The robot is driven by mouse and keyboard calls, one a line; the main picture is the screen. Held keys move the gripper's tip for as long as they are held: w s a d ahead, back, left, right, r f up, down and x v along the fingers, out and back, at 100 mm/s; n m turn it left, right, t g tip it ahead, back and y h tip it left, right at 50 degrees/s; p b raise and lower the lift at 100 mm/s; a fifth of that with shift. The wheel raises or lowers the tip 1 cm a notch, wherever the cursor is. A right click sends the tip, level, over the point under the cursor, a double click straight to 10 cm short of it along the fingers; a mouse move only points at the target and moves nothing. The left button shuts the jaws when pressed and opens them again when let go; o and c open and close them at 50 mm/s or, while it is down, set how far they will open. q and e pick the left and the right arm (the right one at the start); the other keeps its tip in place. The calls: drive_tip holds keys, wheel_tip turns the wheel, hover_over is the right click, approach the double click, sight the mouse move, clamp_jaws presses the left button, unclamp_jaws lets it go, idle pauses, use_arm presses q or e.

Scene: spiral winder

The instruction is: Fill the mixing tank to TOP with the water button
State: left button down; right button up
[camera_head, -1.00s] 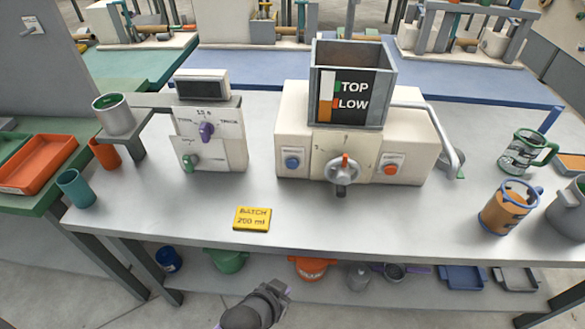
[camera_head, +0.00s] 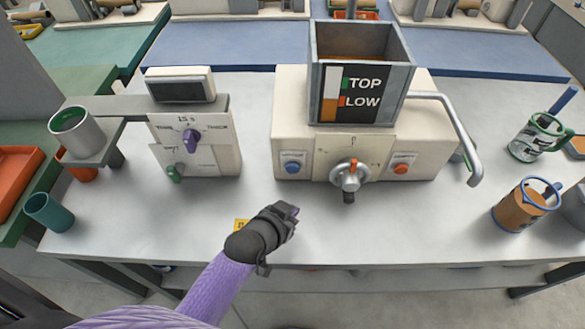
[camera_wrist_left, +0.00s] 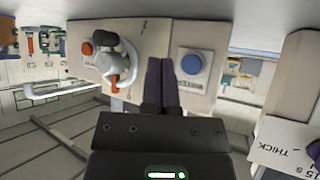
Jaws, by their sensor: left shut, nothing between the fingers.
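The mixing tank (camera_head: 393,88) is a grey open box on the cream machine. Its front gauge (camera_head: 331,95) is orange in the lower part and white above, with the orange top near LOW, below TOP. A blue button (camera_head: 292,168) is on the machine's left front and an orange-red button (camera_head: 401,168) on its right; their labels are too small to read. My left gripper (camera_head: 293,211) is shut and empty, in front of and below the blue button, apart from it. In the left wrist view the shut fingers (camera_wrist_left: 160,66) lie beside the blue button (camera_wrist_left: 190,64).
A crank valve with a red tip (camera_head: 350,177) stands between the buttons, and a curved pipe (camera_head: 460,130) is at the right. A dial unit (camera_head: 195,140) stands left, beside a cup on a bracket (camera_head: 77,132). A yellow card (camera_head: 241,225) is mostly hidden by my arm.

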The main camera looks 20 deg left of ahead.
sight(297, 172)
use_arm(q)
drive_tip(key=w+b, duration=0.1)
drive_tip(key=w, duration=0.1)
drive_tip(key=w+a+b, duration=0.1)
drive_tip(key=w, duration=0.1)
drive_tip(key=w+a+b, duration=0.1)
drive_tip(key=w, duration=0.1)
drive_tip(key=shift+w+f, duration=0.1)
drive_tip(key=shift+w, duration=0.25)
drive_tip(key=shift+w+a, duration=0.1)
drive_tip(key=shift+w, duration=0.25)
idle(1.4)
drive_tip(key=shift+w+a+b, duration=0.1)
drive_tip(key=shift+w+b, duration=0.2)
drive_tip(key=shift+w, duration=0.1)
drive_tip(key=shift+w+a, duration=0.15)
drive_tip(key=shift+w, duration=0.25)
idle(2.1)
idle(1.1)
drive_tip(key=shift+s+d+r+p, duration=0.2)
drive_tip(key=shift+s+r+p, duration=0.05)
drive_tip(key=shift+s+p, duration=0.35)
drive_tip(key=shift+s, duration=0.15)
drive_tip(key=shift+f, duration=0.15)
